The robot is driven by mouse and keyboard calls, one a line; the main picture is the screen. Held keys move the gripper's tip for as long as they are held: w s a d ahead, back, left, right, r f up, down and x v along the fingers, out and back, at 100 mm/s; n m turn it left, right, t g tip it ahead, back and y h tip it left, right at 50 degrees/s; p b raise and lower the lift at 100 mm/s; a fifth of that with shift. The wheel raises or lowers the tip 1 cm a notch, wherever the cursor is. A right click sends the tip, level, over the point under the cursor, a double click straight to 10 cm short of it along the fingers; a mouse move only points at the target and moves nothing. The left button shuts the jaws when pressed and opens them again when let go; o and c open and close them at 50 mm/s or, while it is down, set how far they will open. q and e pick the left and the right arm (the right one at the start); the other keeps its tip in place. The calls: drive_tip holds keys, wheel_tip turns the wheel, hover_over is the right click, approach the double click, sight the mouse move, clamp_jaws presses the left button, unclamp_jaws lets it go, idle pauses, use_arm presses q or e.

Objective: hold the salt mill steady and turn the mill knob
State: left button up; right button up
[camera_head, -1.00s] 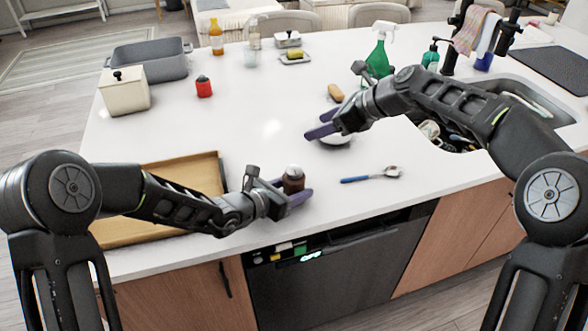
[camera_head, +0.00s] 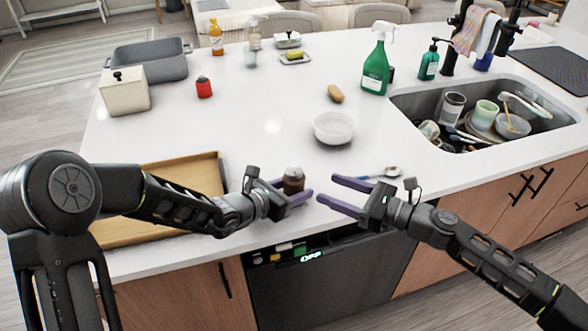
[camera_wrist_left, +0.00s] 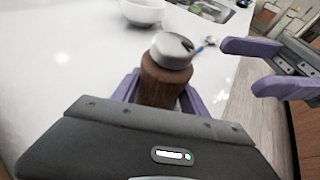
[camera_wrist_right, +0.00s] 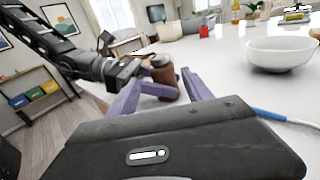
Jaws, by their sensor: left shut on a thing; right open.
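The salt mill (camera_head: 293,181) stands upright near the counter's front edge, with a brown body and a grey top. My left gripper (camera_head: 299,194) is shut on its body. In the left wrist view the brown body (camera_wrist_left: 164,84) sits between the purple fingers, and the grey mill knob (camera_wrist_left: 173,48) rises clear above them. My right gripper (camera_head: 334,191) is open and empty, just right of the mill, with its fingers pointing at it. The mill also shows in the right wrist view (camera_wrist_right: 164,79), beyond the open fingers.
A white bowl (camera_head: 333,128) stands behind the grippers. A blue-handled spoon (camera_head: 389,172) lies partly behind my right gripper. A wooden tray (camera_head: 190,173) lies under my left arm. A green spray bottle (camera_head: 376,70) stands near the sink (camera_head: 408,104).

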sight(301, 173)
drive_tip(key=shift+s+d+r, duration=0.25)
drive_tip(key=shift+d+r, duration=0.05)
drive_tip(key=shift+r, duration=0.3)
drive_tip(key=x, duration=1.2)
drive_tip(key=shift+r, duration=0.25)
drive_tip(key=shift+c, duration=0.5)
clamp_jaws()
